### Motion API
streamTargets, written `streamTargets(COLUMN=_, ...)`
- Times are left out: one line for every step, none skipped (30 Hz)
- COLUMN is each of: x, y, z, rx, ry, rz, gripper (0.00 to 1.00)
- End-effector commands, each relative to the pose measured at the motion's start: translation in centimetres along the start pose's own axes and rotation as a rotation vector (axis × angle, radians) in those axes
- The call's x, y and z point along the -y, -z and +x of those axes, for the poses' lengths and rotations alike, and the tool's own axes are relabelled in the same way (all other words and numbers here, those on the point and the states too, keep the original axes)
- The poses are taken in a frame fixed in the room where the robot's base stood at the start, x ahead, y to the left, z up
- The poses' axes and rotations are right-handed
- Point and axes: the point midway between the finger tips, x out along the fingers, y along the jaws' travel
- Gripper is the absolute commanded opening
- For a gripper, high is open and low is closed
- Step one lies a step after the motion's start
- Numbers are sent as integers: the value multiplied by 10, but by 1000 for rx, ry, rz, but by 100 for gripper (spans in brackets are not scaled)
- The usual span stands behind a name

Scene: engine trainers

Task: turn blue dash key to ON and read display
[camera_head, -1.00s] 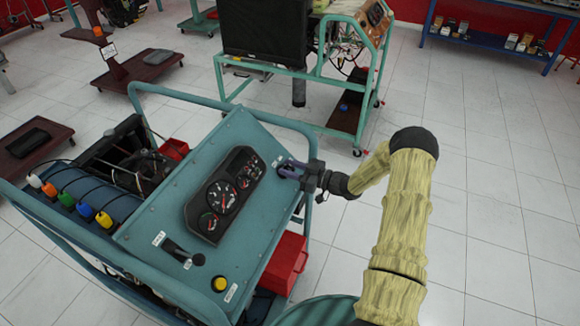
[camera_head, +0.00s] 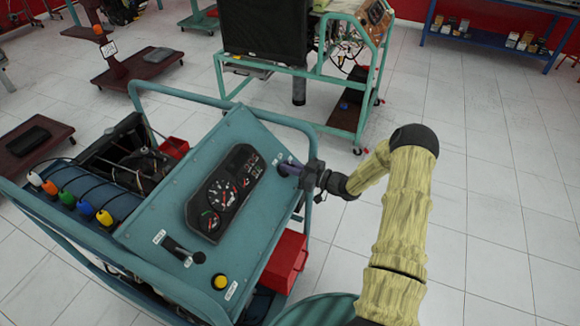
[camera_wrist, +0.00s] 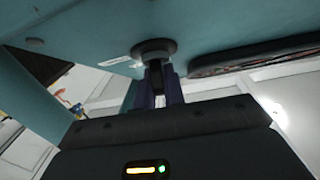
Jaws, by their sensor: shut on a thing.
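The teal engine trainer's sloped dash panel (camera_head: 255,140) holds a black instrument cluster (camera_head: 224,192) with round dials; I cannot read its values at this size. My gripper (camera_head: 287,169) is at the upper right of the panel, beside the cluster, its purple-blue fingers reaching to the panel. In the wrist view, the fingers (camera_wrist: 160,88) are close together below a round black key switch (camera_wrist: 155,47) with a white label beside it. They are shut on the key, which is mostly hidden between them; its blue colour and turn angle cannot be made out. The cluster's edge (camera_wrist: 250,60) shows at right.
A black lever (camera_head: 183,250) and yellow button (camera_head: 220,282) are lower on the panel. A teal tube frame (camera_head: 225,103) arches behind it. A red bin (camera_head: 286,262) sits under the panel's right side. Open tiled floor lies to the right.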

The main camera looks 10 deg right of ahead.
Motion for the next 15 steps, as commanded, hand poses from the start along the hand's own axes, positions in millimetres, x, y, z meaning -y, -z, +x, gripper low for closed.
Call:
streamTargets(x=0, y=-1, z=-1, rx=4, ry=-19, rz=18, gripper=0)
streamTargets(x=0, y=-1, z=-1, rx=5, ry=-31, rz=29, gripper=0)
streamTargets(x=0, y=-1, z=-1, rx=5, ry=-49, rz=45, gripper=0)
streamTargets(x=0, y=-1, z=-1, rx=5, ry=-64, rz=58, gripper=0)
streamTargets(x=0, y=-1, z=-1, rx=5, ry=-78, rz=72, gripper=0)
streamTargets(x=0, y=-1, z=-1, rx=6, ry=-100, rz=91, gripper=0)
streamTargets(x=1, y=-1, z=-1, rx=6, ry=-117, rz=106, gripper=0)
streamTargets(x=0, y=-1, z=-1, rx=6, ry=-135, rz=122, gripper=0)
streamTargets(x=1, y=-2, z=-1, rx=6, ry=-160, rz=144, gripper=0)
streamTargets(x=1, y=-2, z=-1, rx=6, ry=-178, rz=161, gripper=0)
streamTargets(x=1, y=-2, z=-1, rx=6, ry=-197, rz=178, gripper=0)
streamTargets(x=1, y=-1, z=-1, rx=5, ry=-223, rz=201, gripper=0)
streamTargets(x=1, y=-1, z=-1, rx=5, ry=-242, rz=219, gripper=0)
streamTargets(x=1, y=-1, z=-1, rx=6, ry=-262, rz=236, gripper=0)
streamTargets(x=1, y=-1, z=-1, rx=6, ry=-288, rz=258, gripper=0)
